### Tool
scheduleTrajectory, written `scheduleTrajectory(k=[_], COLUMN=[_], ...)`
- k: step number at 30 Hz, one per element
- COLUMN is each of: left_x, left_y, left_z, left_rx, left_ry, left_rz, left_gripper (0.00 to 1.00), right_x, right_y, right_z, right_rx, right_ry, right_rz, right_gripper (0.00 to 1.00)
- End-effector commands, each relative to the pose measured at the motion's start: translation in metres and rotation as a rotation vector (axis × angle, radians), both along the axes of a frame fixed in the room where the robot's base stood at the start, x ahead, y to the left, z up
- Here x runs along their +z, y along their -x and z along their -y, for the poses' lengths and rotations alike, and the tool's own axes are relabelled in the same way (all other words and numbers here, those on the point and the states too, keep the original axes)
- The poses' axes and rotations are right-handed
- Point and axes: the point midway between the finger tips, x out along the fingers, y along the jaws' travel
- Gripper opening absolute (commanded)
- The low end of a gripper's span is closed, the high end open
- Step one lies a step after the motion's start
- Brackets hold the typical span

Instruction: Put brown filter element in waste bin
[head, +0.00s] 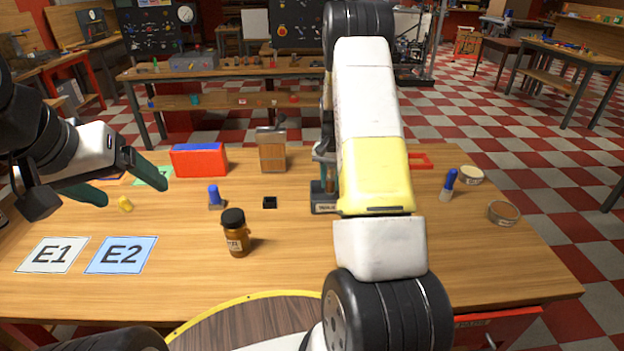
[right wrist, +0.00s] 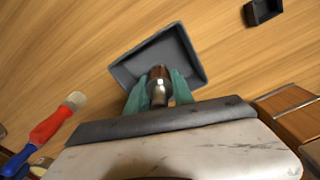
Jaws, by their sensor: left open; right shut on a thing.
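The brown filter element (right wrist: 158,78), a small cylinder with a brown end and a silvery part, is held in my right gripper (right wrist: 158,92). The teal fingers are shut on it from both sides. In the right wrist view it is over the dark grey waste bin (right wrist: 130,72), an open square tray; I cannot tell its height above the floor of the bin. In the head view the bin (head: 322,206) shows partly at the left of my right arm, which hides the filter element and most of that gripper. My left gripper (head: 135,190) is open and empty over the table's left side.
A red and blue box (head: 199,160) and a wooden block (head: 272,152) stand behind. Cards E1 (head: 52,255) and E2 (head: 121,255) lie front left. Round tins (head: 504,212) are right.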

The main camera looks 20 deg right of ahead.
Motion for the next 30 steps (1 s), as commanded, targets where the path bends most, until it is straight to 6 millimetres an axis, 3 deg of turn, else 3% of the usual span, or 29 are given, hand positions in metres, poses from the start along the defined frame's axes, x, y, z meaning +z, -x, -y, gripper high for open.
scheduleTrajectory(k=[10,21,22,25,30], left_x=[0.0,0.0,0.0,0.0,0.0], left_y=[0.0,0.0,0.0,0.0,0.0], left_z=[0.0,0.0,0.0,0.0,0.0], left_rx=[0.0,0.0,0.0,0.0,0.0], left_ry=[0.0,0.0,0.0,0.0,0.0], left_rz=[0.0,0.0,0.0,0.0,0.0], left_gripper=[0.8,0.8,0.8,0.8,0.8], right_x=[-0.039,-0.044,-0.044,-0.044,-0.044], right_y=[0.0,0.0,0.0,0.0,0.0], right_z=[-0.001,-0.001,-0.001,-0.001,0.0], right_rx=[0.002,0.002,0.002,0.001,0.001], right_ry=[-0.001,0.001,0.001,0.001,0.001], right_rz=[-0.001,0.001,0.001,0.001,0.001], right_gripper=[0.0,0.0,0.3,0.5,0.5])
